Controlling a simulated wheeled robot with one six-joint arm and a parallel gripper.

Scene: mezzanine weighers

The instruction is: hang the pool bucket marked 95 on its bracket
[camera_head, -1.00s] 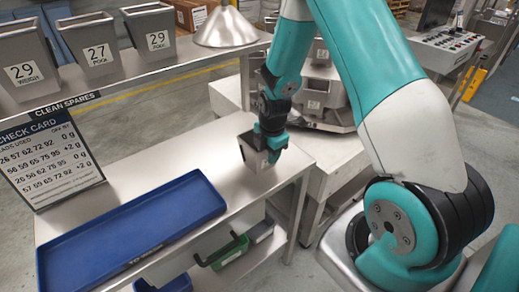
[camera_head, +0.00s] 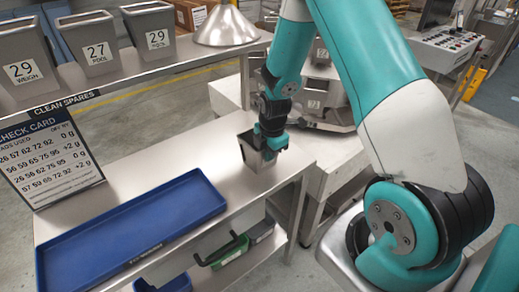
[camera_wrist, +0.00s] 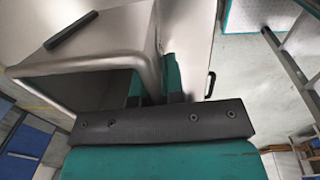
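A grey metal bucket (camera_head: 253,157) is at the right end of the steel bench (camera_head: 130,165). I cannot read a number on it. My gripper (camera_head: 271,150) is at its right rim, pointing down. In the wrist view the bucket (camera_wrist: 95,75) has its open mouth toward the camera. My gripper's fingers (camera_wrist: 156,85) straddle one wall, one finger inside and one outside, and look shut on it. I cannot tell whether the base touches the bench. The weigher (camera_head: 318,100), with numbered grey buckets, stands behind my arm. The bracket cannot be made out.
Spare buckets marked 29, 27 and 29 (camera_head: 98,50) and a metal cone (camera_head: 225,27) stand on the upper shelf. A check card (camera_head: 48,155) and an empty blue tray (camera_head: 130,228) are on the bench. Green and blue bins (camera_head: 228,253) sit below. A control panel (camera_head: 445,42) is at the back right.

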